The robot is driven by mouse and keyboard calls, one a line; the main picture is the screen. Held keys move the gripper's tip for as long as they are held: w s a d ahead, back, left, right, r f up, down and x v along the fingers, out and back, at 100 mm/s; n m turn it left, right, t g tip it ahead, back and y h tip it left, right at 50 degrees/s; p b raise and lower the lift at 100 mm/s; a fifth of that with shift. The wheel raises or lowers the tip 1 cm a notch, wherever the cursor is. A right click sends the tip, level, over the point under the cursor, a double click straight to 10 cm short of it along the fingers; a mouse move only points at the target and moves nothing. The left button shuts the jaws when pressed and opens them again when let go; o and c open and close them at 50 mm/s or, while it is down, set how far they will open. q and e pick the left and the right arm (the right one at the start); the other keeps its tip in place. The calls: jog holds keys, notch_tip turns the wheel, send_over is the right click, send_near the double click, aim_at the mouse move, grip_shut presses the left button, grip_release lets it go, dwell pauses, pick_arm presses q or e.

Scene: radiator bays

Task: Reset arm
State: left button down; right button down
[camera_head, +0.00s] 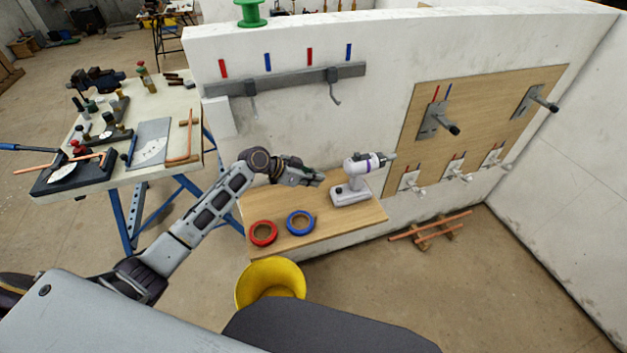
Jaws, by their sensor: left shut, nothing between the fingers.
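My left arm comes in from the left and reaches over the wooden shelf (345,222) fixed to the white wall. My left gripper (318,179) is shut and empty, above the back part of the shelf and just left of the white and purple drill (352,184). The drill stands upright on the shelf. A red tape roll (263,244) and a blue tape roll (312,226) lie on the shelf in front of the gripper. My right gripper is not in view.
A yellow bucket (271,261) stands below the shelf. A workbench (190,90) with tools and copper pipes is at left. A grey rail (300,83) with hooks and a wooden panel (480,110) with brackets are on the wall. Copper pipes (435,227) lie on the floor.

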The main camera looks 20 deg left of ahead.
pick_arm(q)
jog(key=shift+a+r, duration=0.1)
jog(key=shift+r, duration=0.1)
jog(key=shift+s, duration=0.1)
dwell(0.4)
